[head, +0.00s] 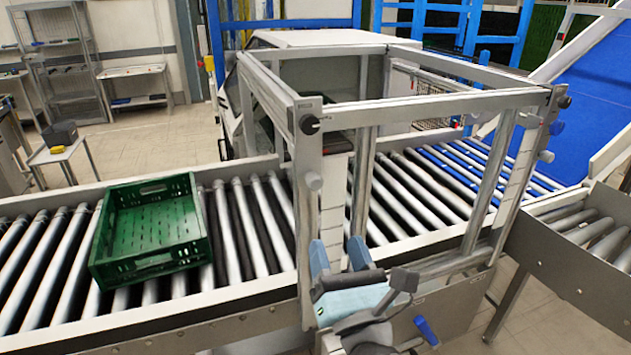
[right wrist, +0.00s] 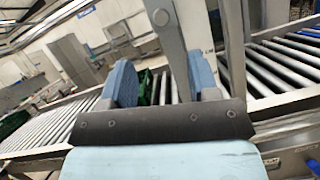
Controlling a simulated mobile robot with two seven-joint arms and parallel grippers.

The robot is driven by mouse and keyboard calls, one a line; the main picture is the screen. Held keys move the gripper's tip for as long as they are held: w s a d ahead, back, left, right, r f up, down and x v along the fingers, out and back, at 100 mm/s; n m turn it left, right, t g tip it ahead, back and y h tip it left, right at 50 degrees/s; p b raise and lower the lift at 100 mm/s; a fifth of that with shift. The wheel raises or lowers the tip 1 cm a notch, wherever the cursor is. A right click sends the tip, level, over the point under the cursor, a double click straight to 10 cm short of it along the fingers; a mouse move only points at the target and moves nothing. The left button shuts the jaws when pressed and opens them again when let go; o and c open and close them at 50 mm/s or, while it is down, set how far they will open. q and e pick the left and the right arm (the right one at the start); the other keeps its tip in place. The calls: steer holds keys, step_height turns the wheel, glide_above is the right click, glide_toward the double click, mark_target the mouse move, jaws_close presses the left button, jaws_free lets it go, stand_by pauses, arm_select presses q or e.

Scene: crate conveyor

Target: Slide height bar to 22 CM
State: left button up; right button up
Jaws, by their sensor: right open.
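The height bar (head: 290,85) is a grey metal frame set across the conveyor on upright posts. A dark knob (head: 310,124) sits at its near left corner, and a paler knob (head: 314,181) is lower on the near left post. A pale marked strip (head: 332,195) runs down that post; its numbers are too small to read. My right gripper (head: 338,256) is open with blue finger pads, low in front of this post. In the right wrist view the gripper (right wrist: 162,85) has a metal post (right wrist: 178,50) showing between its fingers; contact cannot be told. My left gripper is not in view.
A green crate (head: 150,228) sits on the roller conveyor (head: 240,225) left of the frame. A second near right post (head: 515,180) stands by another roller section (head: 580,225). A blue belt (head: 590,100) slopes up at the right. Rollers inside the frame are clear.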

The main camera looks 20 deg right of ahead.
mark_target(317, 185)
steer(key=p+x, duration=0.3)
steer(key=x, duration=0.8)
steer(key=shift+w+r, duration=0.1)
steer(key=shift+w, duration=0.15)
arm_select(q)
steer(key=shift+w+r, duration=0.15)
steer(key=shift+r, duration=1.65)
arm_select(e)
steer(key=shift+x, duration=0.75)
steer(key=shift+c, duration=0.3)
